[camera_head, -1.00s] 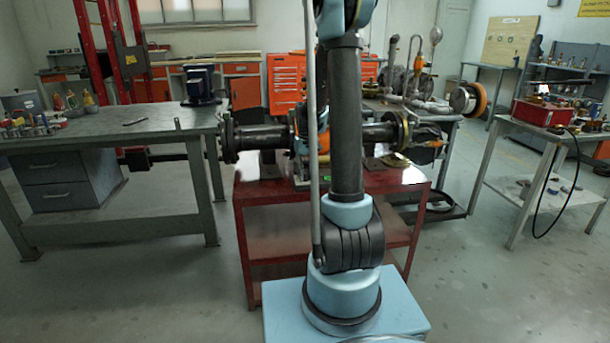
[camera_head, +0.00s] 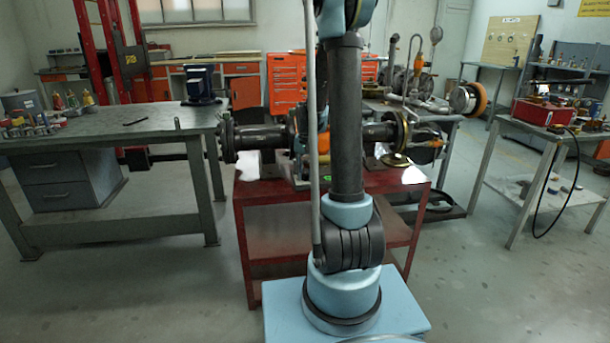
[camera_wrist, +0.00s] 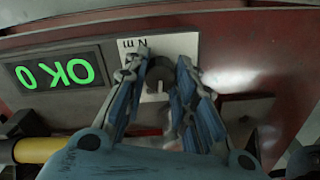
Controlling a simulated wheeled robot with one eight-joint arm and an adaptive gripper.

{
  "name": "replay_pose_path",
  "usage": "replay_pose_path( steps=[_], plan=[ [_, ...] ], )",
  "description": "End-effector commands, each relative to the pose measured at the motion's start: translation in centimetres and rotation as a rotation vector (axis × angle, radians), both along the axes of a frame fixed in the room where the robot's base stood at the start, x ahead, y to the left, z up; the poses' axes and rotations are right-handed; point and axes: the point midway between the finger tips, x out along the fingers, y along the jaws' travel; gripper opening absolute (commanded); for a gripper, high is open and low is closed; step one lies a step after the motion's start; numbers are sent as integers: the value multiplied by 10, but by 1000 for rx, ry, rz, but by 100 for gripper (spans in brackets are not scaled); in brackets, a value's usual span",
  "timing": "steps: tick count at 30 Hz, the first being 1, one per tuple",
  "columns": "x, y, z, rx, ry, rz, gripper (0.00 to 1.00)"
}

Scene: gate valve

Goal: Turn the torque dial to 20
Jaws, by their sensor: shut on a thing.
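The torque dial (camera_wrist: 158,80) is a small dark round knob with a pale pointer mark, in the upper middle of the wrist view. It sits on a white plate (camera_wrist: 185,44) marked "N m", seen upside down. My gripper (camera_wrist: 160,85) has one jointed blue-grey finger on each side of the dial and is shut on it. Left of it a black display (camera_wrist: 55,75) shows green "OK 0", upside down. The number the dial points to cannot be read. In the head view my arm hides the gripper and dial.
The dial's panel is on a red cart (camera_head: 275,222) carrying a dark flanged pipe (camera_head: 262,137). A grey workbench (camera_head: 110,135) stands at left, a metal table with a red box (camera_head: 545,112) at right. The floor between is mostly clear.

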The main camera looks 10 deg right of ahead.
Motion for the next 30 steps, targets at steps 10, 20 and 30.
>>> replay_pose_path(
  steps=[10,20,30],
  plan=[
    [0,1,0,1,0,-219,1],
    [0,1,0,2,-1,-303,1],
    [0,1,0,2,0,-309,1]
  ],
)
